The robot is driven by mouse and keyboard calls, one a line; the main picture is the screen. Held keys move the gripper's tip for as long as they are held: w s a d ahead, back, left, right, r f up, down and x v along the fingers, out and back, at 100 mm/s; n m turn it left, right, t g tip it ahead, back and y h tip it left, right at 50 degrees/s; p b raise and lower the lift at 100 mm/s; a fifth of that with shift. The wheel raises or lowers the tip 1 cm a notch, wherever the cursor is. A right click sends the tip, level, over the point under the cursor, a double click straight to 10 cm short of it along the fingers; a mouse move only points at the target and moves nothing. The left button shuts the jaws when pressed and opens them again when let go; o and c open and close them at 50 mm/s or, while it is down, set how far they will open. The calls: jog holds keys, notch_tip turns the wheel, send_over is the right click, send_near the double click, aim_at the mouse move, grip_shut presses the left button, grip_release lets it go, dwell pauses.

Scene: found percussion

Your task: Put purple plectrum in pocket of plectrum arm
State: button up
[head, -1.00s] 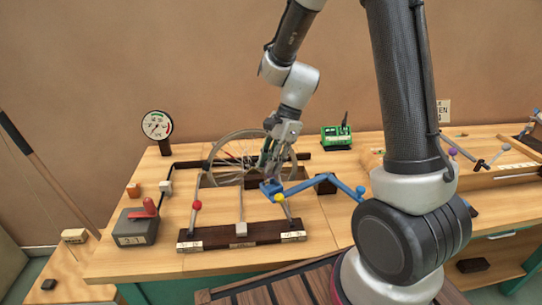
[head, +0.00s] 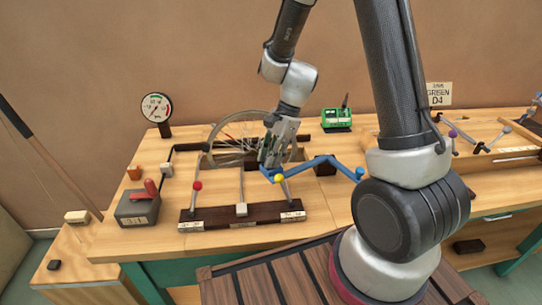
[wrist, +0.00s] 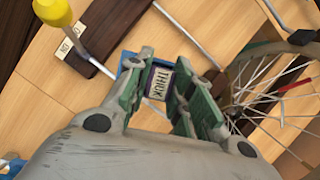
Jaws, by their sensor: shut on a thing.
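My gripper (wrist: 157,98) is shut on the purple plectrum (wrist: 160,82), which has a purple edge and a pale label reading "THUK". The blue pocket of the plectrum arm (wrist: 131,63) shows at the upper left edge of the plectrum in the wrist view. I cannot tell how deep the plectrum sits relative to it. In the head view, the blue jointed plectrum arm (head: 318,162) runs right from my gripper (head: 268,163) to a blue knob. My fingers partly cover its pocket end, and the plectrum is hidden there.
A spoked wheel (head: 230,137) stands just behind my gripper. A grey box with a red handle (head: 139,205) stands left. A green device (head: 337,119) is behind.

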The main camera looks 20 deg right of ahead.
jog(key=o, duration=1)
jog(key=shift+s+f, duration=0.2)
jog(key=shift+f, duration=0.15)
jog(key=shift+w+r, duration=0.1)
jog(key=shift+w+d+r, duration=0.1)
jog(key=shift+r, duration=0.15)
jog(key=s+v, duration=0.1)
jog(key=v, duration=1)
jog(key=shift+w+d+r, duration=0.2)
jog(key=shift+w, duration=0.3)
